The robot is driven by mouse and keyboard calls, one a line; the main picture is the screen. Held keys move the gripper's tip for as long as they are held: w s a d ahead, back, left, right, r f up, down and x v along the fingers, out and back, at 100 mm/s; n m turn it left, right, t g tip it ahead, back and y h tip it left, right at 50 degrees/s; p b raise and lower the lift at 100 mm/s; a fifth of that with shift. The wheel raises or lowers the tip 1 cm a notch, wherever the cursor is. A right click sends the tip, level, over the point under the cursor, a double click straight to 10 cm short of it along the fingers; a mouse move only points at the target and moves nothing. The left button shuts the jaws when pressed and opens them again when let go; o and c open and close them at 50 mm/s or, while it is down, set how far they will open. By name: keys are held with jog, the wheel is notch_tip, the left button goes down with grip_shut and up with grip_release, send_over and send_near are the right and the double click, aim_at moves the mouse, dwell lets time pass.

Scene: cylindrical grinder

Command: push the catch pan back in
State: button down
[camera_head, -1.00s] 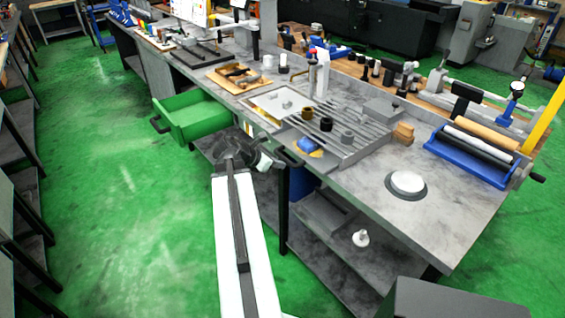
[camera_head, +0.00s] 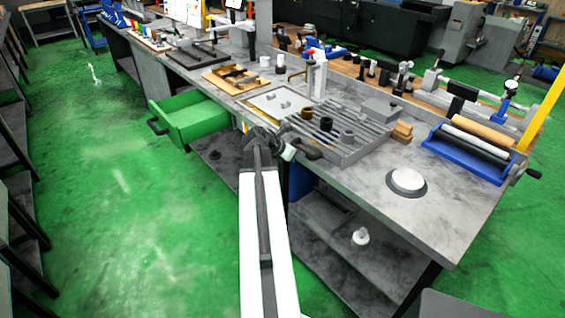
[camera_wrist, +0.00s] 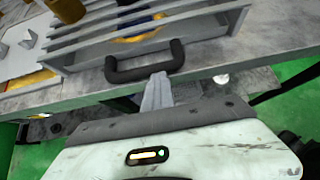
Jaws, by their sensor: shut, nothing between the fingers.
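The catch pan (camera_wrist: 208,54) is a grey tray under the slatted rack (camera_wrist: 150,22), with a black bar handle (camera_wrist: 145,65) on its front. In the head view the handle (camera_head: 310,151) sits close to the bench's front edge, and the pan lies mostly beneath the slats. Something yellow shows between the slats. My gripper (camera_wrist: 158,80) is shut and empty, its fingertips right at the handle's front; I cannot tell whether they touch. In the head view my gripper (camera_head: 288,153) is partly hidden by my wrist.
A green drawer (camera_head: 190,120) stands open left of my arm. A blue roller unit (camera_head: 465,155) and a white round disc (camera_head: 407,182) are on the bench at right. The green floor at left is clear.

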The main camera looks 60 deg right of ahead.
jog(key=a+f+p+v, duration=0.1)
jog(key=p+v, duration=0.4)
jog(key=v, duration=0.7)
jog(key=shift+w+a+f+p, duration=0.4)
jog(key=shift+w+a+f, duration=0.05)
jog(key=shift+w+a, duration=0.1)
